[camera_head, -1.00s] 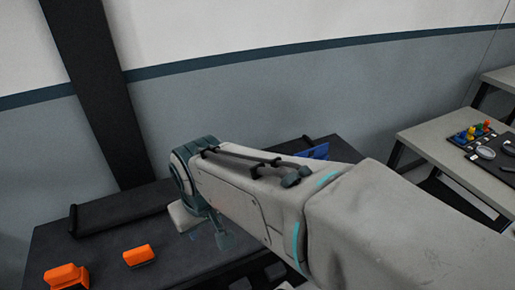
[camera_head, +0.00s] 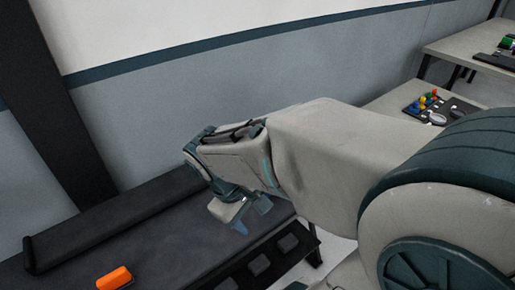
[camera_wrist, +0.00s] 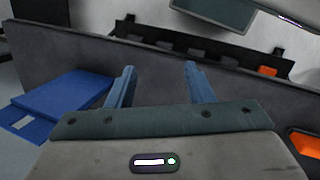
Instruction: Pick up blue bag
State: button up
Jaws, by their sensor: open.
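The blue bag (camera_wrist: 68,96) lies flat on the dark table at the left of the wrist view, with a paler label at its near left end. My gripper (camera_wrist: 160,84) is open and empty, its two blue fingers apart, to the right of the bag and not around it. In the head view my gripper (camera_head: 240,222) hangs pointing down over the right part of the table, mostly behind my wrist. I cannot make out the bag in the head view; my arm covers much of that area.
The dark table (camera_head: 165,240) has a raised bar (camera_head: 110,215) along its back edge and several dark slots at its front. An orange tool (camera_head: 114,278) lies on it at the left. A grey bench (camera_head: 390,97) with small coloured items stands at the right.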

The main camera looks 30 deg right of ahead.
jog(key=w+d+f+n+g+h+b, duration=0.25)
jog(key=d+f+n+h, duration=0.2)
jog(key=n+h, duration=0.25)
jog(key=w+r+n+t+h+b, duration=0.1)
jog(key=w+n+t+h+b, duration=0.2)
jog(key=w+n+t+h, duration=0.6)
jog(key=w+d+g+y, duration=0.1)
jog(key=w+d+g, duration=0.1)
jog(key=d, duration=1)
jog(key=shift+w+d+f+g+y+b, duration=0.25)
jog(key=shift+w+d+g+y+b, duration=0.1)
jog(key=shift+w, duration=0.2)
jog(key=shift+a, duration=0.1)
grip_shut()
